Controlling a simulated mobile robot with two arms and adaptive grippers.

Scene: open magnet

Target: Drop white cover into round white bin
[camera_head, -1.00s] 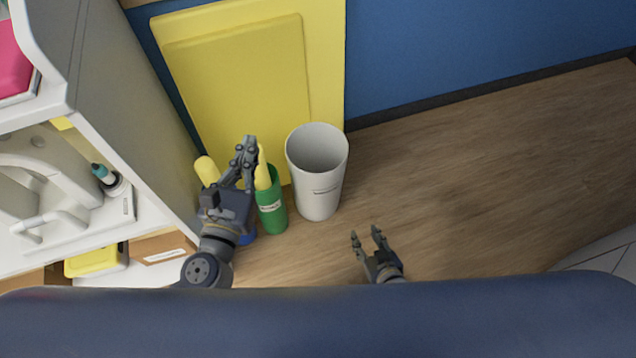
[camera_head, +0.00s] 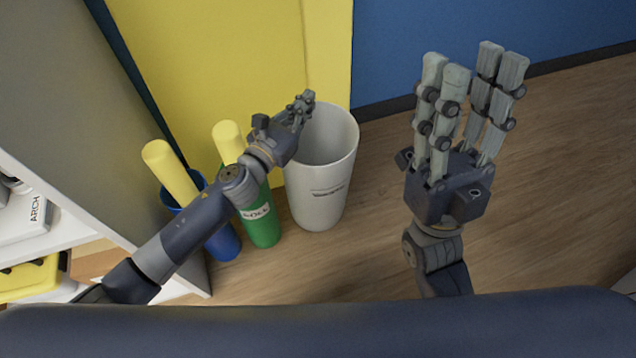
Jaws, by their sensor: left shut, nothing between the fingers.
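The round white bin (camera_head: 325,205) stands on the wooden floor near the middle, its top open. No white cover shows in the view, and the part of the bin's inside that I see looks empty. My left gripper (camera_head: 304,102) is shut and empty at the bin's left rim, partly over its opening; I cannot tell if it touches the rim. My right gripper (camera_head: 473,75) is raised close to the camera, right of the bin, its fingers pointing up and spread apart, with nothing between them.
A green container (camera_head: 264,228) with a yellow roll stands left of the bin. A blue container (camera_head: 223,242) with a yellow roll (camera_head: 168,170) is further left. A yellow panel (camera_head: 210,60) and blue wall are behind. White shelving (camera_head: 25,228) is at left. The right floor is clear.

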